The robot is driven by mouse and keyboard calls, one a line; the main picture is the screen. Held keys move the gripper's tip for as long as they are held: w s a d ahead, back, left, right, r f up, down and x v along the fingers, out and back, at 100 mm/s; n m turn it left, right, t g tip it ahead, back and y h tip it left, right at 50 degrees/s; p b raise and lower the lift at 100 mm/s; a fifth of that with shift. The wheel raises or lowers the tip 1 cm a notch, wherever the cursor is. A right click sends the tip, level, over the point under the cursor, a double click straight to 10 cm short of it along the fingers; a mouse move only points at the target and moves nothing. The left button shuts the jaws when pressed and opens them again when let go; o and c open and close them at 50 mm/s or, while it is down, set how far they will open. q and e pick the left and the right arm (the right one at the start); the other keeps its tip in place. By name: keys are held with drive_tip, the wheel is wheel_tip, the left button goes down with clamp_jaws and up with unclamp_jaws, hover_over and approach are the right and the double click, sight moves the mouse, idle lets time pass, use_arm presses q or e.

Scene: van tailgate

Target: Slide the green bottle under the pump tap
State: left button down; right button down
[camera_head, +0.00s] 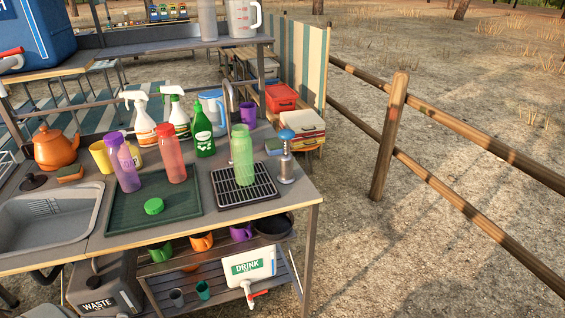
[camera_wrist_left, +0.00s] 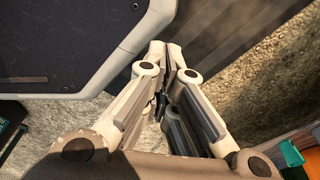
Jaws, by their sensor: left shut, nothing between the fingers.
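The green bottle (camera_head: 241,160), translucent and without a visible lid, stands upright on the black drip grate (camera_head: 262,198). A thin grey curved tap (camera_head: 229,92) rises behind it, slightly to its left. A metal pump with a blue top (camera_head: 286,162) stands just right of the bottle; its spout is too small to make out clearly. A round green lid (camera_head: 153,206) lies on the dark green mat to the left. My left gripper (camera_wrist_left: 166,54) shows only in its wrist view, shut and empty, away from the bottle. My right gripper is in neither view.
A purple bottle (camera_head: 124,164) and a red bottle (camera_head: 171,153) stand on the mat (camera_head: 186,205). Spray bottles and a dark green soap bottle (camera_head: 203,135) stand behind. The sink (camera_head: 50,215) is at left. The counter's front right corner is bare.

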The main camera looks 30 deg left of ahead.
sight(243, 156)
use_arm(q)
drive_tip(key=w+d+r+t+p, duration=0.1)
drive_tip(key=w+d+r+p, duration=0.1)
drive_tip(key=w+r, duration=1.15)
wheel_tip(243, 156, up, 28)
drive_tip(key=w+t+p, duration=0.1)
drive_tip(key=w+t, duration=0.1)
drive_tip(key=w, duration=0.1)
drive_tip(key=w+a+r+m+t+y, duration=0.2)
drive_tip(key=w+a+r+m+t, duration=0.2)
drive_tip(key=w, duration=0.5)
drive_tip(key=w+a+r+m+t+y, duration=0.2)
drive_tip(key=w+a+r+m+t, duration=0.1)
drive_tip(key=w+a+r, duration=0.5)
drive_tip(key=w+a+r+m+t+y, duration=0.2)
drive_tip(key=w+a+r+m+t, duration=0.2)
drive_tip(key=w, duration=0.8)
drive_tip(key=shift+w+a+r+m+t, duration=0.1)
drive_tip(key=shift+a+r+m+t, duration=0.2)
drive_tip(key=shift+a+r+t, duration=0.8)
drive_tip(key=x, duration=0.6)
drive_tip(key=p+x, duration=0.1)
drive_tip(key=x, duration=0.3)
drive_tip(key=shift+a, duration=0.25)
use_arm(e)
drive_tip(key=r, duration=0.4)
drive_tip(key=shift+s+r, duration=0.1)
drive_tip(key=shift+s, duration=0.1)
